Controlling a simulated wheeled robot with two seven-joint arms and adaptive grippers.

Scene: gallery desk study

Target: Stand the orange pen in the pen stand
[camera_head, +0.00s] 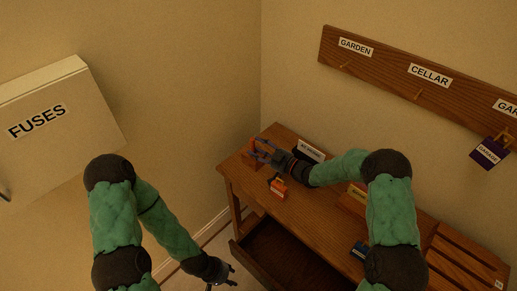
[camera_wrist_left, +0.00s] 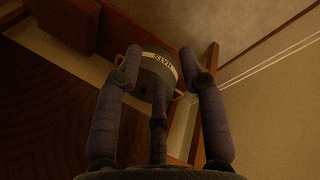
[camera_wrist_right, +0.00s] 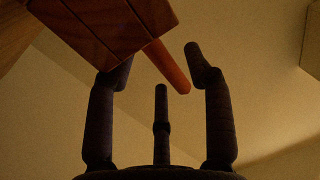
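The orange pen (camera_wrist_right: 168,67) shows in the right wrist view as a tilted stick. Its lower end is in the gap between my right gripper's fingertips (camera_wrist_right: 157,62); its upper end is hidden behind a wooden block (camera_wrist_right: 105,28), which looks like the pen stand. My right gripper is open; I cannot tell whether it touches the pen. In the head view my right gripper (camera_head: 268,156) is at the desk's far left corner, beside a small reddish wooden thing (camera_head: 250,159), likely the stand. My left gripper (camera_wrist_left: 160,62) is open and empty, low beside the desk (camera_head: 318,213).
An orange tag (camera_head: 279,188) lies near the desk's front edge. A white label sign (camera_head: 312,150) stands at the back. The drawer (camera_head: 285,256) is pulled open. A grey bin (camera_wrist_left: 157,75) stands below my left gripper. A wooden hook rail (camera_head: 390,78) is on the wall.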

